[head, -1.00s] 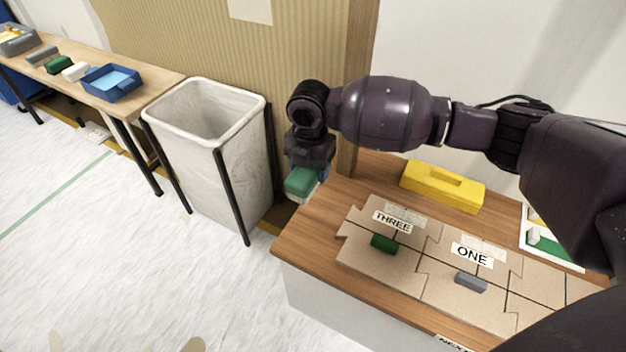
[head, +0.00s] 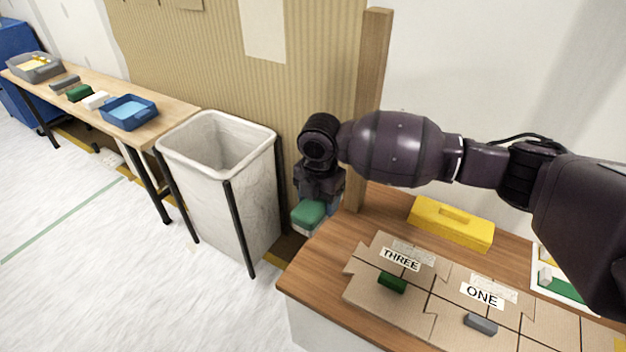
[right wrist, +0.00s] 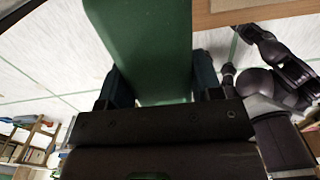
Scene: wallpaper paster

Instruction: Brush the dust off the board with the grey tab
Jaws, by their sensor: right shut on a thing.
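The board labelled ONE (head: 456,305) lies on the wooden work table and bears a grey tab (head: 480,324). A board labelled THREE with a green tab (head: 391,283) lies to its left. My right gripper (head: 317,196) is beyond the table's left end, apart from both boards. It is shut on a green-topped block (head: 308,214) with a pale underside. The green block (right wrist: 145,45) also shows between the fingers in the right wrist view. Any dust is too faint to tell. My left gripper is out of view.
A yellow box with a handle (head: 452,222) stands behind the boards. A wooden post (head: 372,70) rises at the table's back. A white bin (head: 213,140) is left of my gripper. A side table (head: 180,117) bears a blue tray (head: 128,112) and several blocks.

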